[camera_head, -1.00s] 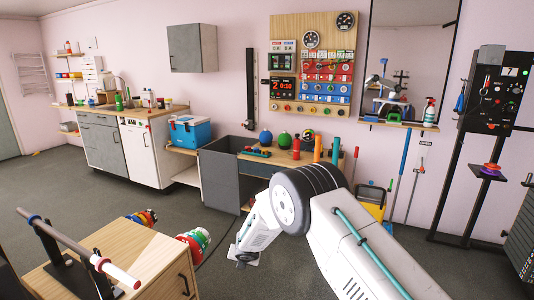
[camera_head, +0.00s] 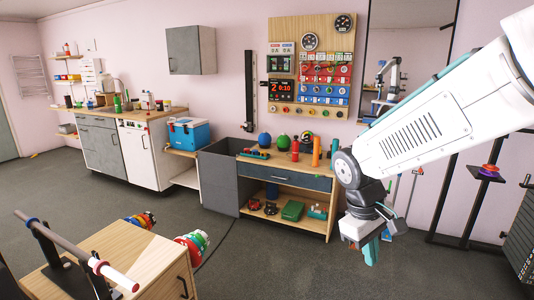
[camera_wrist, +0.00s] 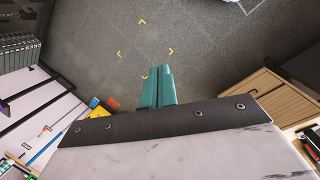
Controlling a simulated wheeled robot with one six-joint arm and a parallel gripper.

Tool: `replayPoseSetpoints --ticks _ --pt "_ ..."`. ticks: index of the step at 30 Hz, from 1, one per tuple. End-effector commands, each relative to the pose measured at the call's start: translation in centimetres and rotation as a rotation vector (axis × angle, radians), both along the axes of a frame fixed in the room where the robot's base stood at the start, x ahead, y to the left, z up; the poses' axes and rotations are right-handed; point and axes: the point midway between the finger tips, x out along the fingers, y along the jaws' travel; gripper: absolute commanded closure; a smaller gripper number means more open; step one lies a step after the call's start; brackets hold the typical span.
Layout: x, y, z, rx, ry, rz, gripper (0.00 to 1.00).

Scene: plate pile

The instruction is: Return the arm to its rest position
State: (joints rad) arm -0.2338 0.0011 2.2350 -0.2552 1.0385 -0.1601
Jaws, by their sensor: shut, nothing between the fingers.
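My gripper (camera_head: 370,250) hangs at the end of my white arm, right of centre in the head view, pointing down over the open floor. Its teal fingers are together and hold nothing. In the wrist view the closed teal fingers (camera_wrist: 157,88) point at bare grey floor. My arm reaches in from the upper right of the head view.
A wooden workbench (camera_head: 287,214) with balls on top and items on its shelf stands behind, left of my gripper. A wooden cabinet (camera_head: 150,265) with a bar and colored plates is front left. A black stand (camera_head: 452,200) is at right. The middle floor is clear.

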Motion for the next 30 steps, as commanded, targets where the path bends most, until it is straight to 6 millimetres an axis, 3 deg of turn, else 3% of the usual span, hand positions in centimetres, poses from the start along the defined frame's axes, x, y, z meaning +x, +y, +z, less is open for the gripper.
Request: replayPoseSetpoints --ticks 1,6,13,18,24,30 --pt "-2.4 -0.8 1.3 0.019 -0.004 -0.077 1.0" --pt "-9.8 -2.2 3.8 0.087 -0.004 -0.298 1.0" --pt "-17.3 -3.1 5.6 0.192 -0.064 -0.461 1.0" --pt "-19.4 -3.9 6.8 0.232 -0.168 -0.501 1.0" --pt "-19.8 -4.5 8.1 0.247 -0.239 -0.521 1.0" --pt "-19.8 -4.5 8.1 0.248 -0.24 -0.522 1.0"
